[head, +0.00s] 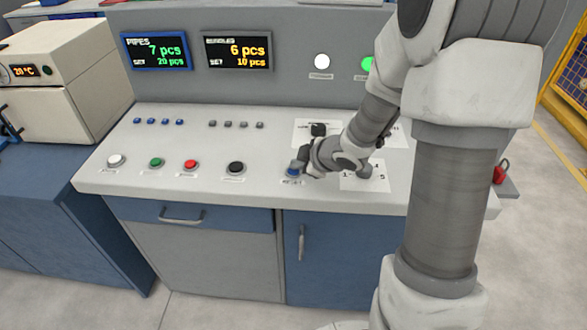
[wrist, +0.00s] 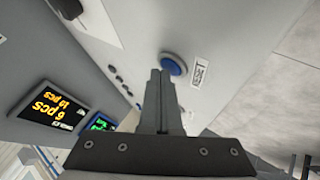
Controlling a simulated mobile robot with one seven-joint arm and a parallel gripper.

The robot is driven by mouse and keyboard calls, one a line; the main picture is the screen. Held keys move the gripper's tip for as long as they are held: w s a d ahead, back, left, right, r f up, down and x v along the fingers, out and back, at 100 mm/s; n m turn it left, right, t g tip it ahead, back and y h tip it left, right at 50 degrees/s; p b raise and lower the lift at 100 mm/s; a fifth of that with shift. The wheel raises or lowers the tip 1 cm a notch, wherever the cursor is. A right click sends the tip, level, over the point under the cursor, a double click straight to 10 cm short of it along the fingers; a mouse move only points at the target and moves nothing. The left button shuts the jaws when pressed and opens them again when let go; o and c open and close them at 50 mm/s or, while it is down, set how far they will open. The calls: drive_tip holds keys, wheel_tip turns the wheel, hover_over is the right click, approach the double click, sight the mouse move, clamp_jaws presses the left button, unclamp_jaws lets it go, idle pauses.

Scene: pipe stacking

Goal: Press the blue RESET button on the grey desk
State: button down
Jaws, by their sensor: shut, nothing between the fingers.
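The blue RESET button (head: 293,169) sits near the front edge of the grey desk (head: 130,187), with its label below it. In the wrist view the blue button (wrist: 173,65) shows just beyond the fingertips, with the RESET label (wrist: 201,72) beside it. My gripper (head: 303,163) is shut and empty, its tips at the button's upper right in the head view. The fingers (wrist: 160,75) partly cover the button's edge in the wrist view. I cannot tell whether the tips touch the button.
White, green, red and black buttons (head: 236,168) line the desk to the left. Two displays (head: 238,51) stand on the back panel, reading 7 pcs and 6 pcs. Paper sheets (head: 372,178) lie right of the button. A white oven-like device (head: 65,75) stands at far left.

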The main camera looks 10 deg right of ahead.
sight(297, 172)
drive_tip(key=shift+r+p, duration=0.75)
drive_tip(key=shift+p, duration=0.15)
wheel_tip(297, 172, up, 5)
drive_tip(key=p, duration=0.5)
idle(0.4)
